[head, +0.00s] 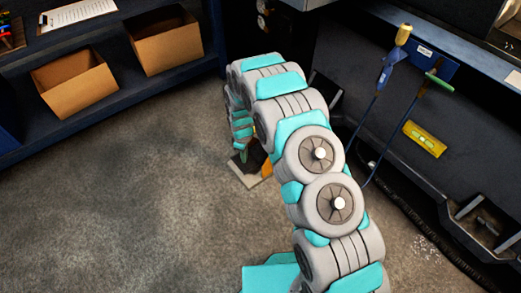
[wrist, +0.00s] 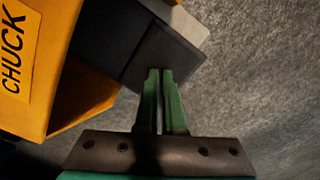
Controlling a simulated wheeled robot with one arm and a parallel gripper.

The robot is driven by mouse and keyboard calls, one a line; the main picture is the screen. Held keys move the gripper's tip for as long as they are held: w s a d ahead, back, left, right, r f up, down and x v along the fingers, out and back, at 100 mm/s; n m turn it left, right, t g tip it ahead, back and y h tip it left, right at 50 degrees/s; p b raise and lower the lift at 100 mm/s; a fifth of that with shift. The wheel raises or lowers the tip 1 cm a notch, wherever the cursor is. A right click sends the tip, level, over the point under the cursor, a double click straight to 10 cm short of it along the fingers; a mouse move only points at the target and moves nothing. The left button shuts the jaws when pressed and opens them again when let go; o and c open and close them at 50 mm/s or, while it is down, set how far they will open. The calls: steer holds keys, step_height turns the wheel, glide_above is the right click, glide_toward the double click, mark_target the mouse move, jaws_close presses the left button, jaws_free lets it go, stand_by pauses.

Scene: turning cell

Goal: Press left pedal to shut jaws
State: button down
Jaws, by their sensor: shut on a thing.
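The foot pedal unit stands on the floor. In the wrist view its yellow housing (wrist: 50,95), labelled CHUCK, fills the left side, with a dark pedal plate (wrist: 165,52) reaching out of it. My gripper (wrist: 162,72) has its green fingers close together, with their tips at the plate's near edge. The fingers hide the contact, so how deep the grip is cannot be told. In the head view the dark pedal (head: 256,156) shows small beside my arm, with a bit of yellow and a pale base; my arm hides the rest.
A blue shelf on the left holds two open cardboard boxes (head: 76,84) (head: 167,42) and a clipboard (head: 76,14). The carpet-like grey floor (head: 130,195) at left is clear.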

step_height(320, 180, up, 9)
steer(key=p, duration=0.1)
stand_by(0.5)
steer(key=shift+f, duration=0.1)
steer(key=s+d+r+m+p, duration=0.1)
steer(key=s+d+r+m, duration=0.1)
steer(key=s+d+r, duration=0.45)
steer(key=s+d+r+m+p, duration=0.1)
steer(key=s+r+m, duration=0.15)
steer(key=r, duration=0.75)
steer(key=s+d+r+m+p, duration=0.25)
steer(key=s+r, duration=0.25)
steer(key=r, duration=0.4)
steer(key=s+d+r+m, duration=0.2)
steer(key=s+r, duration=0.2)
steer(key=s, duration=0.5)
steer(key=s+d+r+m+g+p, duration=0.1)
steer(key=s+d+r+m, duration=0.1)
steer(key=s, duration=0.7)
steer(key=s+d+r+m+p, duration=0.1)
steer(key=s+d+r, duration=0.2)
steer(key=s+r, duration=0.3)
steer(key=s, duration=0.3)
steer(key=shift+d+m+g, duration=0.25)
steer(key=shift+m+g, duration=0.15)
steer(key=shift+d, duration=0.1)
